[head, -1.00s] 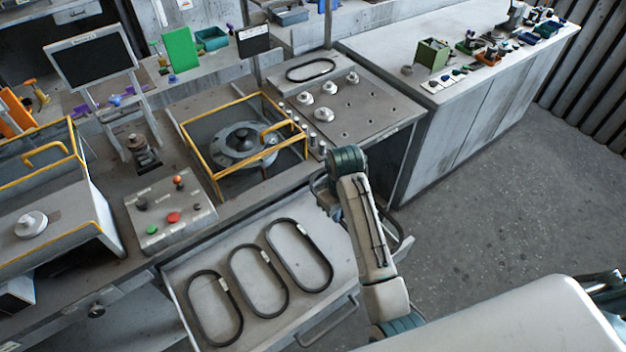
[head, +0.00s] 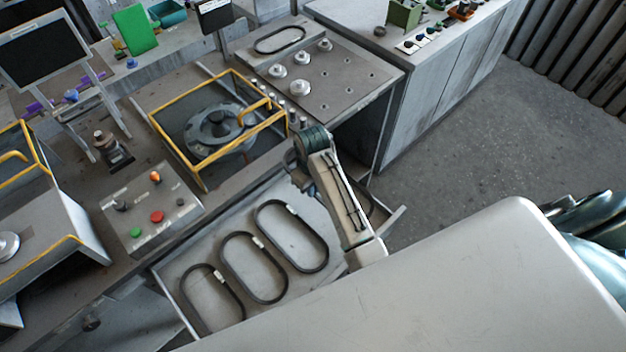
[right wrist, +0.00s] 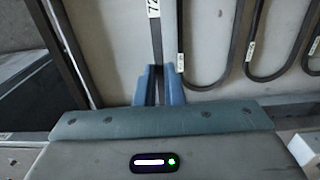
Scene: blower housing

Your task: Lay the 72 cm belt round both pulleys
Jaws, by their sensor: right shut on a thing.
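My right gripper (right wrist: 158,88) is shut on a dark belt (right wrist: 157,45) in the right wrist view. A white tag (right wrist: 153,8) on that belt reads 72. In the head view my right gripper is over the right end of the open drawer (head: 172,276), its fingertips mostly hidden by my arm. A round grey unit with a dark hub (head: 217,122) sits inside a yellow frame on the bench; I cannot make out two separate pulleys there. My left gripper is not in view.
Three other tagged belts, at left (head: 212,330), middle (head: 254,298) and right (head: 291,270), lie in the drawer. The yellow frame (head: 199,178) borders the round unit. Several grey discs, one in front (head: 300,88), stand on a plate behind.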

